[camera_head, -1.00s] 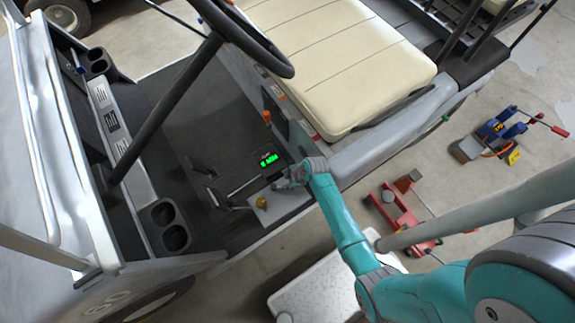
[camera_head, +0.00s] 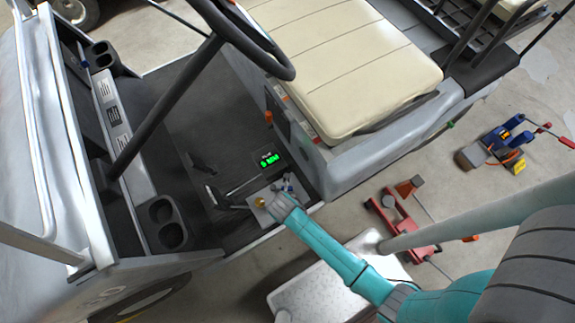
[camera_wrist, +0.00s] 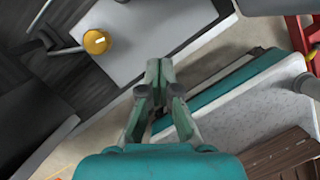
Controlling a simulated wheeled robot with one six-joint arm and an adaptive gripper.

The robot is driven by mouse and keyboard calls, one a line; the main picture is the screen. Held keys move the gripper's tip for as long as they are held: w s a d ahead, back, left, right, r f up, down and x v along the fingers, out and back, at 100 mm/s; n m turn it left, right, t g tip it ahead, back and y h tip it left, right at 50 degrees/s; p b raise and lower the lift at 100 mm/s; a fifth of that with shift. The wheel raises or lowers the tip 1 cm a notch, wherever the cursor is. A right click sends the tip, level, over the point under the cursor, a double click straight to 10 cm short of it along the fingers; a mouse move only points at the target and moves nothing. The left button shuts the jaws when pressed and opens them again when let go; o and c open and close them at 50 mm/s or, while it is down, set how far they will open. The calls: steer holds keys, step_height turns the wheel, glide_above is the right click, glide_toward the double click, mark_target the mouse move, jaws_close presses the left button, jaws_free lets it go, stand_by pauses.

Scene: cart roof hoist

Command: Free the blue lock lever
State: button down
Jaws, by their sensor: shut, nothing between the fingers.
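I cannot pick out a blue lock lever for certain. A grey plate (camera_head: 249,205) with a yellow knob (camera_head: 260,202) lies on the cart floor below the seat. The plate (camera_wrist: 135,35) and yellow knob (camera_wrist: 96,42) also show in the wrist view. My gripper (camera_head: 287,184) is just right of the knob, over the plate's right end. In the wrist view my gripper (camera_wrist: 159,68) is shut and empty, its fingertips apart from the knob. My gripper and forearm may hide part of the plate.
The cream seat (camera_head: 345,70) and steering wheel (camera_head: 245,40) stand above. A red jack (camera_head: 405,225), a blue jack (camera_head: 508,135) and a white step (camera_head: 320,290) are on the floor.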

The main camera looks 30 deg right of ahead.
glide_toward(288, 193)
steer(key=f, duration=0.1)
steer(key=s+a+f, duration=0.2)
steer(key=shift+a+f, duration=0.1)
steer(key=shift+f, duration=0.3)
steer(key=shift+w+d+f, duration=0.25)
steer(key=shift+w+d, duration=0.2)
steer(key=shift+w, duration=0.15)
steer(key=shift+w+d+f, duration=0.25)
steer(key=shift+w+d, duration=0.15)
steer(key=shift+w, duration=0.15)
steer(key=shift+w+d+f, duration=0.15)
steer(key=shift+w+d, duration=0.15)
steer(key=shift+w, duration=0.15)
steer(key=shift+d, duration=0.1)
steer(key=shift+w+d, duration=0.6)
steer(key=shift+d, duration=0.15)
